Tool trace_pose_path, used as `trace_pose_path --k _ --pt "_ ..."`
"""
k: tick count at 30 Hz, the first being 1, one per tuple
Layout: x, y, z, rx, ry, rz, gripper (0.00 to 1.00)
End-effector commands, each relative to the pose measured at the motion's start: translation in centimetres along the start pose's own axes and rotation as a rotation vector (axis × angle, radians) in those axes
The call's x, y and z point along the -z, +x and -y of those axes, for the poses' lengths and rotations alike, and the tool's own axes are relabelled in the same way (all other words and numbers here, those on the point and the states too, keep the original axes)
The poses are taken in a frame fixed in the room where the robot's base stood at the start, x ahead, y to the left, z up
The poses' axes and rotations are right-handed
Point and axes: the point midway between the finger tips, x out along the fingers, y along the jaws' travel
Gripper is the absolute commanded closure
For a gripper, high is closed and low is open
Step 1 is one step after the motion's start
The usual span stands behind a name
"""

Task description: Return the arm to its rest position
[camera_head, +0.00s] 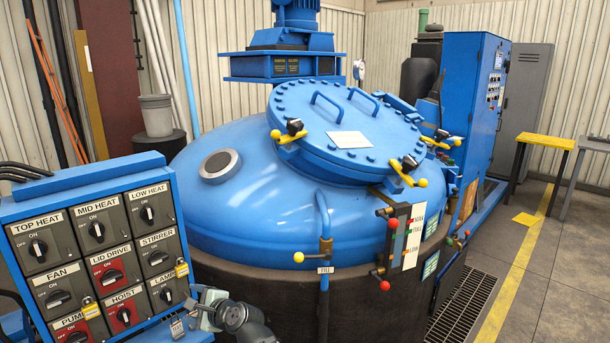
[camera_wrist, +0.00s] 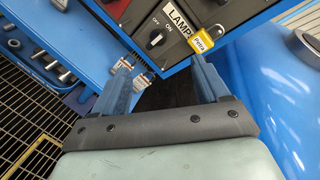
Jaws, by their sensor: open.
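My gripper (camera_wrist: 164,78) is open and empty in the wrist view, its two blue-grey fingers spread apart. It is just below the lower edge of the switch panel, near the LAMPS switch (camera_wrist: 157,38) and a yellow padlock tag (camera_wrist: 202,43). In the head view part of my arm (camera_head: 232,315) shows at the bottom, to the right of the switch panel (camera_head: 95,240); the fingers are hard to make out there. I cannot tell whether a finger touches the panel.
The blue furnace vessel (camera_head: 260,215) with its closed round lid (camera_head: 345,115) stands close to the right of the panel. A blue shelf (camera_wrist: 60,75) with metal parts and a floor grating (camera_wrist: 25,130) lie at the left in the wrist view. Open floor (camera_head: 560,270) is at the far right.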

Motion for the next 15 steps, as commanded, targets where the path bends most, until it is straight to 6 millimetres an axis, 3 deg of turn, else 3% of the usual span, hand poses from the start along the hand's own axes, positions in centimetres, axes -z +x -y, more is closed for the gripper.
trace_pose_path --k 8,11,15 --pt "1.1 -0.9 -4.9 -0.250 -0.659 0.022 0.26" --pt "2.6 -1.7 -7.8 -0.375 -0.895 0.050 0.26" --pt "6.8 -3.4 -13.8 -0.611 -1.197 0.126 0.26"
